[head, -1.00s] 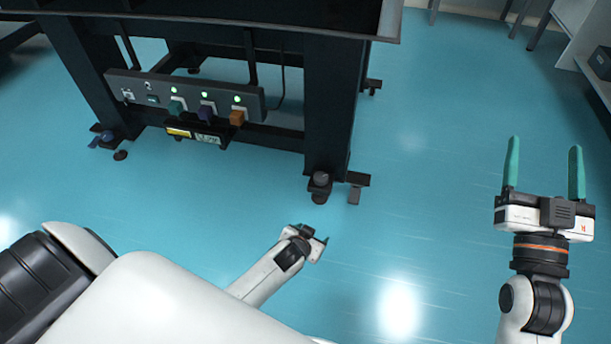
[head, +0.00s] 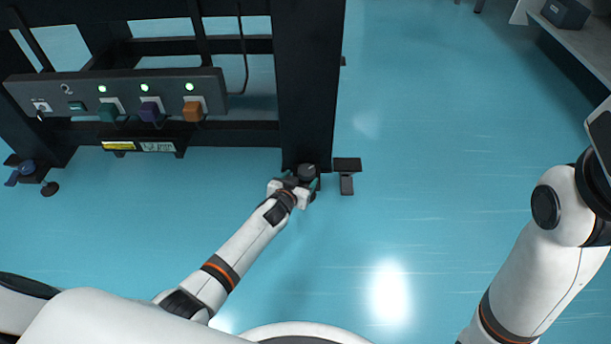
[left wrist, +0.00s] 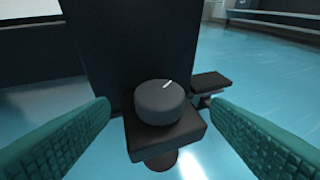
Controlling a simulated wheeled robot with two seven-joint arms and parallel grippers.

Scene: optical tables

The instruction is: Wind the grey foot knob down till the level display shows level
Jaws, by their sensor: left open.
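The grey foot knob (head: 307,171) sits at the foot of the near right leg of the dark table. In the left wrist view the knob (left wrist: 159,102) is a dark round cap with a white mark on top, on a dark block. My left gripper (head: 304,186) is at the knob in the head view. In the left wrist view its teal fingers (left wrist: 158,122) are open, one on each side of the knob and apart from it. A small panel under the control bar, perhaps the level display (head: 157,147), is too small to read. My right gripper's fingers are out of view.
The control bar (head: 68,92) on the table has green lights and teal, purple and orange knobs. A blue foot knob (head: 26,168) is at the left leg. A dark foot plate (head: 347,164) juts out right of the grey knob. The floor to the right is clear.

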